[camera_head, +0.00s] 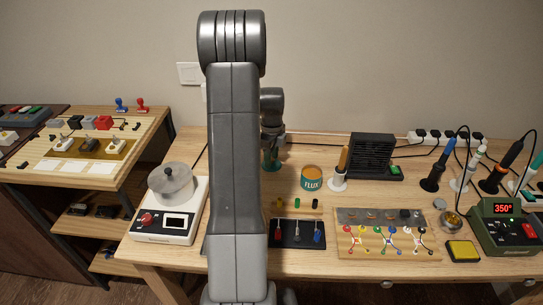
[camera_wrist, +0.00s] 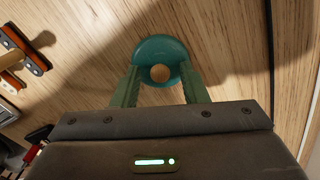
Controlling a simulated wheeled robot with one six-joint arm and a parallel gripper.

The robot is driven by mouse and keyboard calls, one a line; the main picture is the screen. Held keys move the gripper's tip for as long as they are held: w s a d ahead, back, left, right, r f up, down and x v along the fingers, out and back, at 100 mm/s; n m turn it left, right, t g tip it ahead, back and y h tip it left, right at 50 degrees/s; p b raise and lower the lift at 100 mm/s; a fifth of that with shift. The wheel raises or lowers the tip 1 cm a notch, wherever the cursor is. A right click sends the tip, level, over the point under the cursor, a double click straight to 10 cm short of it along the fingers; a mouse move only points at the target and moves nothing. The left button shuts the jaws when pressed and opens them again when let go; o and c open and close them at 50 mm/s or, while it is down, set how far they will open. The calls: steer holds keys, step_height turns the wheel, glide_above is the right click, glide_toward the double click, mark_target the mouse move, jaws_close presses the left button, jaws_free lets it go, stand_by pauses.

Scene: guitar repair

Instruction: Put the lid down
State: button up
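The lid (camera_wrist: 160,47) is a round teal disc with a wood-coloured round spot in its middle; I cannot tell whether that is a knob or a hole. My gripper (camera_wrist: 159,68) has its two green fingers at opposite sides of the lid, seemingly closed on its rim. In the head view my gripper (camera_head: 271,158) points down over the back of the workbench, partly hidden by my arm. The height of the lid over the wood is unclear. An open flux tin (camera_head: 311,179) with a teal and orange label stands right of my gripper.
A metal pot (camera_head: 171,184) sits on a white hot plate (camera_head: 166,226) at the left. A tool tray (camera_head: 298,234) lies in front. Bare wood (camera_head: 235,143) shows around my gripper.

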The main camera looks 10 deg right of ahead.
step_height(320, 180, up, 12)
steer(key=shift+r+p, duration=0.2)
steer(key=shift+p, duration=0.1)
stand_by(0.4)
step_height(320, 180, down, 12)
steer(key=shift+w+r, duration=0.1)
steer(key=shift+r, duration=1.7)
